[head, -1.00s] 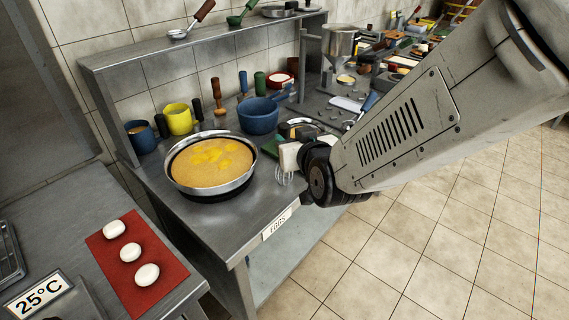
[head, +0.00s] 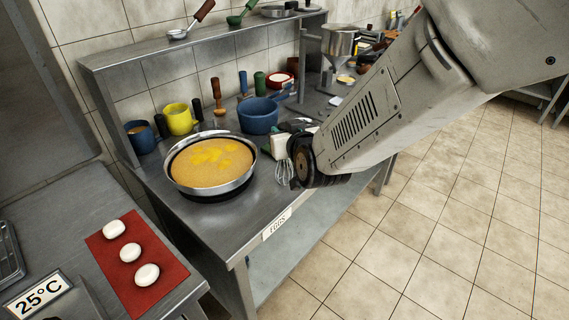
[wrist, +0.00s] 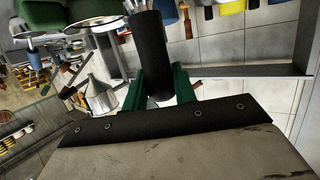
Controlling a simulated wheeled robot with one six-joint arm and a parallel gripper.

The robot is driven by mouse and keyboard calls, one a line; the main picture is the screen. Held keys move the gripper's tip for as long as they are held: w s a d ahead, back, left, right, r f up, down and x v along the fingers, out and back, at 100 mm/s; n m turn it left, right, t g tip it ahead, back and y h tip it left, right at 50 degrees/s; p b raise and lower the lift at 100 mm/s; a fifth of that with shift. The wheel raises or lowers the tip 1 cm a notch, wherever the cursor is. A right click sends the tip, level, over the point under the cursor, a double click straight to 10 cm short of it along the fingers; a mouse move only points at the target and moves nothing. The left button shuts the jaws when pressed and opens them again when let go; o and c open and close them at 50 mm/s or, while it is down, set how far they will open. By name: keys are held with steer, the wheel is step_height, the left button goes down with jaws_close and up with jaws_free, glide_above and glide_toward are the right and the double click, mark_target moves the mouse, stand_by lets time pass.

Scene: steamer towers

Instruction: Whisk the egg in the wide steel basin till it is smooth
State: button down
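The wide steel basin (head: 214,190) stands on the steel counter and holds orange-tan egg (head: 205,172) with brighter yellow patches near its middle. The whisk (head: 284,174) has its wire loops hanging down to the right of the basin, apart from it. In the wrist view, my gripper (wrist: 160,82) has green fingers shut on the whisk's black handle (wrist: 148,50); a few wires show at the top edge. In the head view my arm hides most of the gripper.
A blue pot (head: 260,116) stands behind and right of the basin. A yellow cup (head: 178,119) and a blue mug (head: 140,136) stand behind it, with several upright handled tools. A shelf (head: 200,42) runs above. A red mat (head: 138,265) with white pieces lies front left.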

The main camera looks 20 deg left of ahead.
steer(key=shift+r, duration=0.15)
steer(key=shift+r, duration=2.85)
